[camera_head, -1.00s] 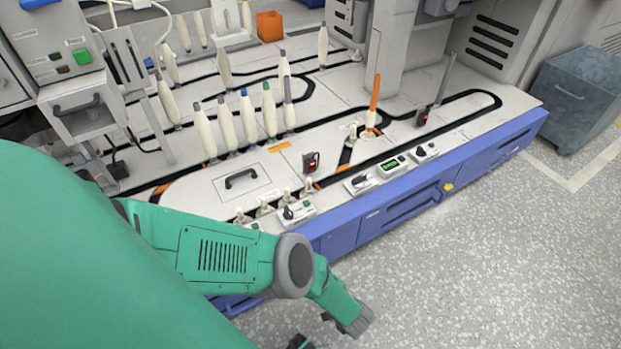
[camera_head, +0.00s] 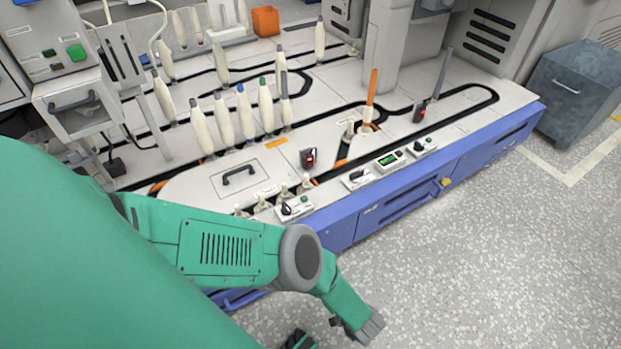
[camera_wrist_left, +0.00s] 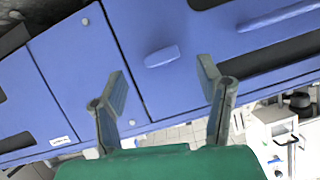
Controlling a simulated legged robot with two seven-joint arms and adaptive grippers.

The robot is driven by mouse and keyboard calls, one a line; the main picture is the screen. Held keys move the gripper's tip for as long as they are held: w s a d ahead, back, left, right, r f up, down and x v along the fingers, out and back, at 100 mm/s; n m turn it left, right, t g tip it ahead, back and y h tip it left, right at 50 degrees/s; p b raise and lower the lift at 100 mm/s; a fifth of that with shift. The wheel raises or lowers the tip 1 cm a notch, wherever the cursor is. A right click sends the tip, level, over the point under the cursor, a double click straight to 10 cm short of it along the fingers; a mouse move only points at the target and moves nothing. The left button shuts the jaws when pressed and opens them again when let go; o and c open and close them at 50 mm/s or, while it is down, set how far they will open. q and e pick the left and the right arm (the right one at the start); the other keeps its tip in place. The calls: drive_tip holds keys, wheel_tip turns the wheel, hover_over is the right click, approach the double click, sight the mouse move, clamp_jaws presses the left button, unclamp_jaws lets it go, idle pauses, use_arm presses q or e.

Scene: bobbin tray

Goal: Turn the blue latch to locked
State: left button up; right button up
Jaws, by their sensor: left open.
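The blue latch (camera_wrist_left: 162,57) shows in the left wrist view as a short rounded bar, slightly tilted, on a blue cabinet panel (camera_wrist_left: 185,95). My left gripper (camera_wrist_left: 162,75) is open, its two grey fingers spread on either side of the latch in the picture. Nothing is between the fingers, and they look apart from the latch; the exact distance is unclear. In the head view I cannot pick out the latch. My left arm (camera_head: 225,250) reaches down in front of the bench there, its end low near the bottom edge.
The bench's blue front (camera_head: 395,205) bears a small yellow knob (camera_head: 445,182). Its top holds several bobbins, switches and a black handle (camera_head: 240,175). A grey bin (camera_head: 575,100) stands at right. The speckled floor (camera_head: 480,270) in front is clear.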

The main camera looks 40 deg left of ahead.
use_arm(q)
drive_tip(key=v, duration=0.8)
drive_tip(key=w+d+r+m+t+h, duration=0.3)
drive_tip(key=w+m+t+h, duration=0.2)
drive_tip(key=w+m+h, duration=0.3)
drive_tip(key=s+a+r+m+g+h, duration=0.2)
drive_tip(key=s+a+r+g, duration=0.2)
drive_tip(key=s+a+r, duration=0.55)
drive_tip(key=s+a+r+m+g+h, duration=0.3)
drive_tip(key=s+a+r+g, duration=0.15)
drive_tip(key=s, duration=0.95)
wheel_tip(320, 180, up, 18)
drive_tip(key=p, duration=1.8)
drive_tip(key=shift+r, duration=0.1)
